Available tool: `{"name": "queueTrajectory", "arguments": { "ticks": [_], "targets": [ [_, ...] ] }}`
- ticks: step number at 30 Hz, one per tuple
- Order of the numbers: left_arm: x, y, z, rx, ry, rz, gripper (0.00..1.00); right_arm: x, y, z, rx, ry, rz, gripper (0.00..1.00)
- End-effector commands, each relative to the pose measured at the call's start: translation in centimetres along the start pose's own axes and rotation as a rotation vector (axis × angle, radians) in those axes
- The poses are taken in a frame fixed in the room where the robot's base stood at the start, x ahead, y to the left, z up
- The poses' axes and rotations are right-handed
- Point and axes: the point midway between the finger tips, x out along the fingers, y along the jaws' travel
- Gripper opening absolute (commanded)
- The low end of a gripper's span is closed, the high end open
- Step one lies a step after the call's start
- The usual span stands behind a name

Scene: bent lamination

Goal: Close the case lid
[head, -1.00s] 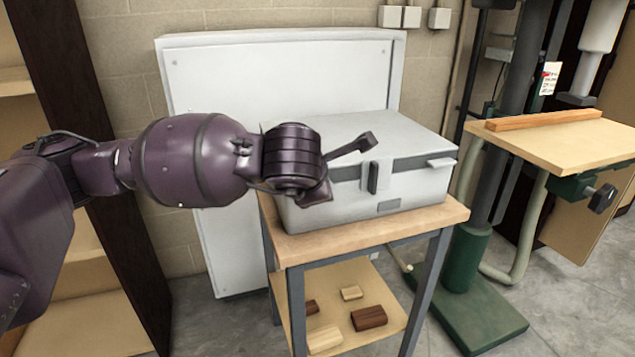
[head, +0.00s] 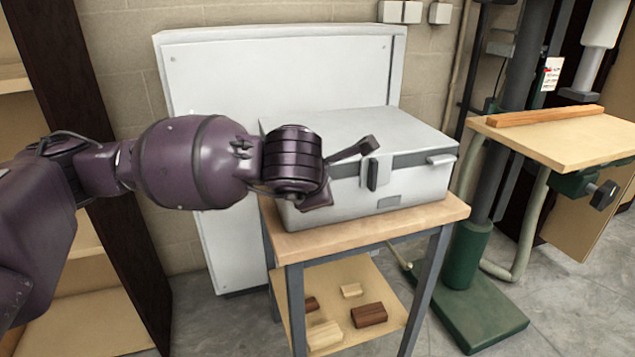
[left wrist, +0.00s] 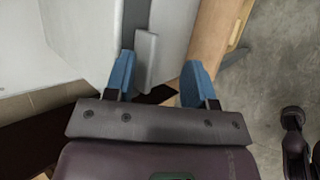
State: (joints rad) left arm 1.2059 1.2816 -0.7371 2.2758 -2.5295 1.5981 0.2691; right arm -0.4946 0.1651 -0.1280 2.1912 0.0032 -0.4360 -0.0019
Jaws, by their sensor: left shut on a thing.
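The light grey case (head: 430,183) stands on a small wood-topped table. Its lid (head: 345,130) lies flat on the body, with a dark band along the front seam. A second tab (head: 441,160) sticks out at the front right. My wrist hides the case's front left corner.
The table (head: 300,245) has a lower shelf with several wood blocks (head: 369,315). A tall white panel (head: 220,90) stands close behind. A green machine with a wooden worktop (head: 570,138) is at the right. A dark shelf unit (head: 105,220) is at the left.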

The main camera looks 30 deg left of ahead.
Motion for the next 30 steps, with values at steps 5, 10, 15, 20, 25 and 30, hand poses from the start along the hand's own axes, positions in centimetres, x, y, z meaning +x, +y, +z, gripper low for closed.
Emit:
{"name": "queueTrajectory", "arguments": {
  "ticks": [5, 10, 15, 20, 25, 30],
  "targets": [
    [-3.5, -0.6, -0.3, 0.006, 0.008, -0.012, 0.35, -0.3, 0.1, -1.1, 0.003, 0.02, 0.002, 0.58],
    [-7.1, -0.2, 0.0, 0.005, -0.005, 0.002, 0.35, -0.9, 0.1, -1.3, 0.006, 0.022, 0.005, 0.58],
    [-9.4, 0.0, 0.2, 0.002, -0.011, 0.007, 0.35, -1.4, 0.2, -1.6, 0.007, 0.028, 0.007, 0.58],
    [-10.5, 0.0, 0.2, 0.002, -0.013, 0.009, 0.35, -1.5, 0.1, -1.9, 0.009, 0.034, 0.006, 0.58],
    [-10.7, -0.1, 0.2, 0.002, -0.013, 0.01, 0.35, -1.4, 0.0, -1.9, 0.01, 0.034, 0.005, 0.58],
    [-10.7, 0.0, 0.2, 0.002, -0.013, 0.01, 0.35, -1.3, 0.0, -2.0, 0.01, 0.035, 0.005, 0.58]
  ]
}}
